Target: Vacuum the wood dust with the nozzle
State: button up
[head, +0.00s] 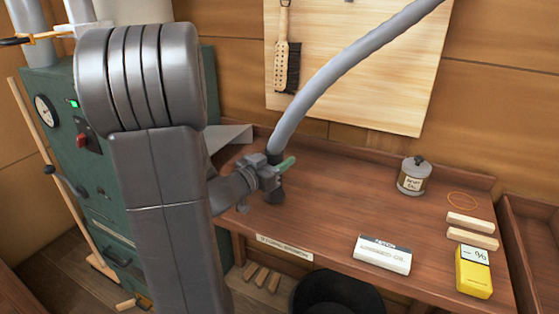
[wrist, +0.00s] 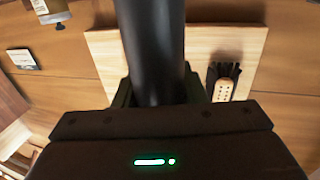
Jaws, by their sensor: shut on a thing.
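My gripper (head: 270,177) is shut on the dark vacuum nozzle (head: 276,193) over the left part of the brown wooden bench (head: 340,205). A grey hose (head: 335,72) runs from the nozzle up to the right. In the wrist view the dark tube of the nozzle (wrist: 153,50) stands between the jaws of my gripper (wrist: 160,92). The nozzle's lower end is at or just above the bench top; I cannot tell if it touches. I cannot make out any wood dust; my arm and gripper hide part of the bench.
A lidded tin (head: 414,177), a thin orange ring (head: 462,200), pale wood blocks (head: 471,231), a yellow device (head: 473,271) and a white labelled box (head: 382,255) are on the right. A brush (head: 288,65) hangs on a pale board. A dark bin (head: 335,293) stands below.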

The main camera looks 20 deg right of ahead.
jog(key=shift+r, duration=0.1)
notch_tip(320, 180, up, 8)
jog(key=p, duration=0.7)
jog(key=shift+p, duration=0.35)
